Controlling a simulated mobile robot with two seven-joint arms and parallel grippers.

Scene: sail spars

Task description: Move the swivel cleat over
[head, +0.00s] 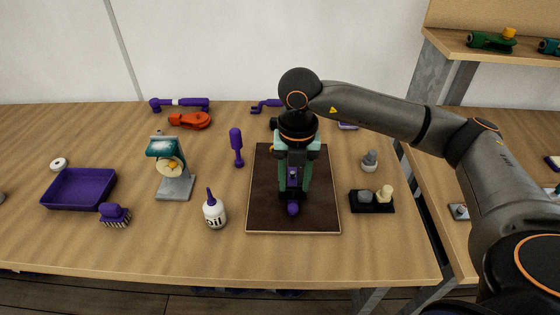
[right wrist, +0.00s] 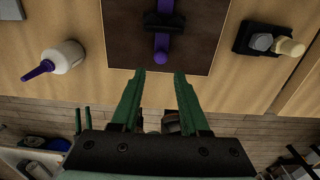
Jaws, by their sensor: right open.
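A purple and black fitting, which I take for the swivel cleat (head: 293,208), lies on a dark brown mat (head: 262,195). Its purple arm ends in a round knob toward the front edge of the mat. In the right wrist view the purple arm (right wrist: 161,42) crosses a black part, beyond the fingertips. My right gripper (head: 296,186) points down over the mat, open, and hides much of the fitting in the head view. In the right wrist view its green fingers (right wrist: 160,76) stand apart with nothing between them. My left gripper is not identifiable.
An oil bottle (head: 215,212) and a lamp-like stand (head: 174,184) are left of the mat. A black block with grey and cream knobs (head: 371,205) is at right. A purple tray (head: 62,205) stands far left. The front table strip is clear.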

